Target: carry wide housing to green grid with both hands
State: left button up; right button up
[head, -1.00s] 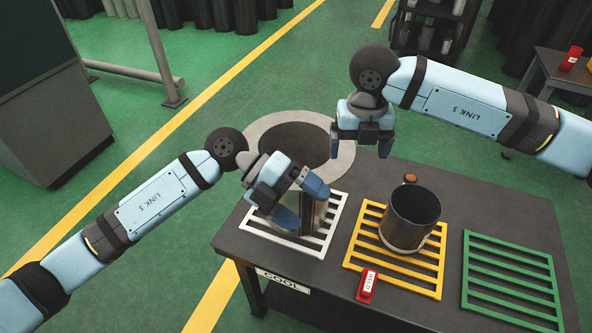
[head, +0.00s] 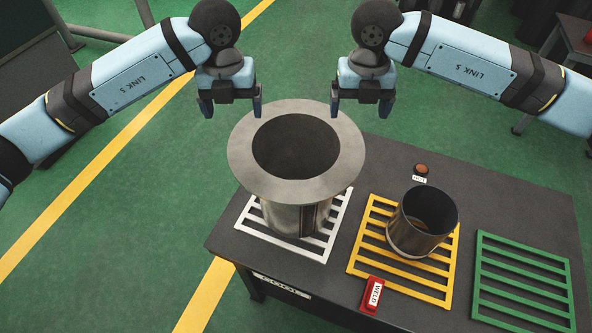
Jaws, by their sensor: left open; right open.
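The wide housing, a grey metal cylinder with a broad flat flange (head: 249,179) around its open top, stands upright on the white grid at the table's left. The green grid (head: 522,284) lies bare at the table's right end. My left gripper (head: 232,108) is open and empty, at the upper left of the flange in the picture. My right gripper (head: 361,108) is open and empty, at the flange's upper right. Both appear apart from the housing, though the height gap is hard to judge.
A plain dark open cylinder (head: 412,232) stands on the yellow grid (head: 389,279), between the white grid (head: 255,237) and the green grid. A red block labelled WELD (head: 373,294) is at the table's front edge. A brown round button (head: 421,169) sits behind the dark cylinder.

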aim_at(241, 143)
pick_arm(q)
notch_tip(241, 143, down, 13)
jog(key=shift+f, duration=0.1)
pick_arm(e)
notch_tip(241, 143, down, 13)
jog(key=shift+f, duration=0.1)
pick_arm(q)
jog(key=shift+s, duration=0.1)
grip_shut()
pick_arm(e)
jog(key=shift+s, duration=0.1)
grip_shut()
pick_arm(q)
jog(key=shift+w+d+r, duration=0.1)
jog(key=shift+w+r, duration=0.1)
jog(key=shift+r, duration=0.1)
pick_arm(e)
jog(key=shift+w+r, duration=0.2)
jog(key=shift+r, duration=0.1)
